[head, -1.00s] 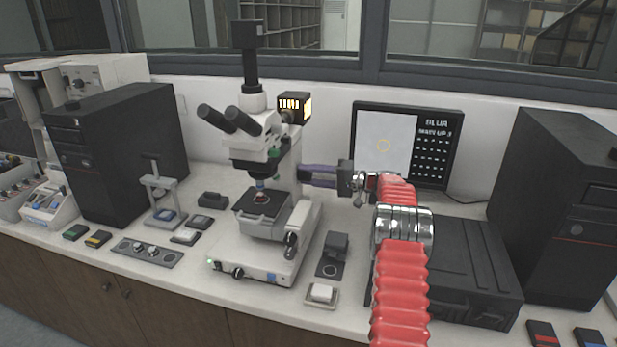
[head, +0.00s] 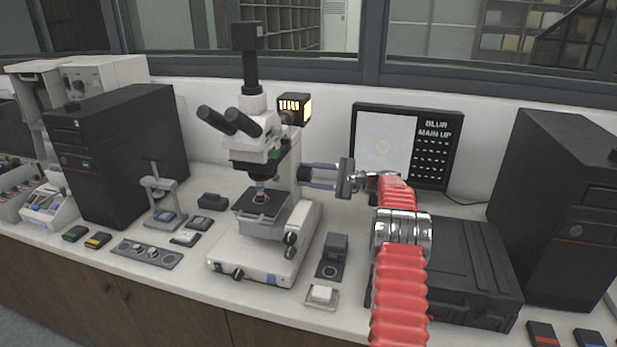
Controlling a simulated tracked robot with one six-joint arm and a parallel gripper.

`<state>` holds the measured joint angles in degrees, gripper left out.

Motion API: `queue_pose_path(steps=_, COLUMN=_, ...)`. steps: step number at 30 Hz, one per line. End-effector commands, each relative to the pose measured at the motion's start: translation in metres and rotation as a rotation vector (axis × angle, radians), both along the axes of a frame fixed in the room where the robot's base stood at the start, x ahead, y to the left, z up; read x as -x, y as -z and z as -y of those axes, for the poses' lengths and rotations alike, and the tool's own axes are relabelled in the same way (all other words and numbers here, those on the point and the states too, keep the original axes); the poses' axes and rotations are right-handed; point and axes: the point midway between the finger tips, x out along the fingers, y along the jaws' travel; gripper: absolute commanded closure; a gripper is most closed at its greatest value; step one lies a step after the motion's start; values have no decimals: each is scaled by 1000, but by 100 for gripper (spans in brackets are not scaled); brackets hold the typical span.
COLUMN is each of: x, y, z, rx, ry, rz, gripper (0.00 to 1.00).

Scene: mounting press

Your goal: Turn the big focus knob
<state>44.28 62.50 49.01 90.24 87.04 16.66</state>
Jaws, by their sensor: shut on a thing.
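The white microscope (head: 264,262) stands mid-bench, with black eyepieces and a stage (head: 262,206). Smaller dark knobs (head: 291,245) sit lower on the base's right side. The monitor (head: 407,145) behind my arm shows a yellow circle on a pale field and the words "BLUR" and "MAIN UP".
A black case (head: 470,270) lies right of my arm, beside a dark computer tower (head: 565,210). A small black block (head: 335,247) and a white-topped pad (head: 321,294) lie right of the microscope. Another tower (head: 120,150) stands left. Bench space is narrow around the microscope.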

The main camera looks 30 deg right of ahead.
Motion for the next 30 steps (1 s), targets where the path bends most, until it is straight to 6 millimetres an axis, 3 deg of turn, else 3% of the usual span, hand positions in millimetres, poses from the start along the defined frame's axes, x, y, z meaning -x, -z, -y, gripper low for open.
queue_pose_path(steps=18, x=0, y=6, z=5, rx=-414, ry=9, rz=-377, gripper=83)
queue_pose_path(steps=30, x=0, y=7, z=5, rx=-534, ry=9, rz=-485, gripper=83)
